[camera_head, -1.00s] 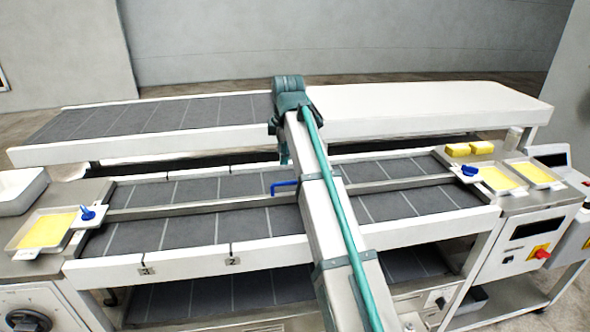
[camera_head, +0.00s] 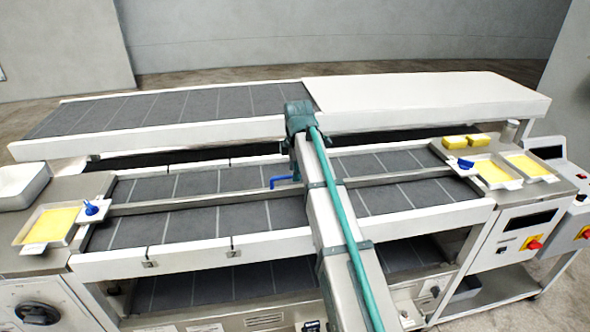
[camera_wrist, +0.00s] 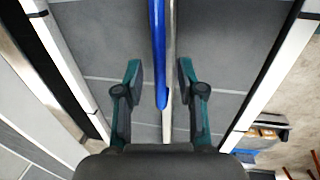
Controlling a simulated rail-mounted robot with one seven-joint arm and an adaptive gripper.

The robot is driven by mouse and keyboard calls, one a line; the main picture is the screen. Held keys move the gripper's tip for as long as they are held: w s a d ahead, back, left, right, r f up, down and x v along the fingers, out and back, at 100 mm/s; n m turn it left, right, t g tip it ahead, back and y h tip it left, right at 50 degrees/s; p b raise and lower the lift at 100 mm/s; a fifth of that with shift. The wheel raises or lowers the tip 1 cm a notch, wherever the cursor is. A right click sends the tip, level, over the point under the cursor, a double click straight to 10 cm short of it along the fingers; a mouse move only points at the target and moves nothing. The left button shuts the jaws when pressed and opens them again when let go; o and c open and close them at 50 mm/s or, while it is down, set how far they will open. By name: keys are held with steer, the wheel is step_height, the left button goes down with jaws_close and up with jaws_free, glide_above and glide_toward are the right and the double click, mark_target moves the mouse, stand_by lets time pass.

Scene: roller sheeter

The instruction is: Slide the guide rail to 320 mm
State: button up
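The guide rail (camera_head: 200,201) is a thin grey metal bar running lengthwise over the dark belt. A blue bent handle (camera_head: 283,181) stands on it near the middle, just left of my arm. In the wrist view the handle (camera_wrist: 158,45) lies beside the rail's bright strip (camera_wrist: 170,60). My gripper (camera_wrist: 159,76) is open, with one green-and-black finger on each side of the handle and rail. Gaps show between the fingers and the handle. I cannot read any millimetre scale.
Blue knobs on plates stand at the left (camera_head: 92,207) and right (camera_head: 466,163) ends, beside yellow-filled trays (camera_head: 47,228). A white front edge (camera_head: 190,254) borders the belt. A second long table (camera_head: 430,108) stands behind.

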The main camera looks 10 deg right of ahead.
steer(key=shift+w+f, duration=0.1)
steer(key=shift+f, duration=0.35)
jaws_close()
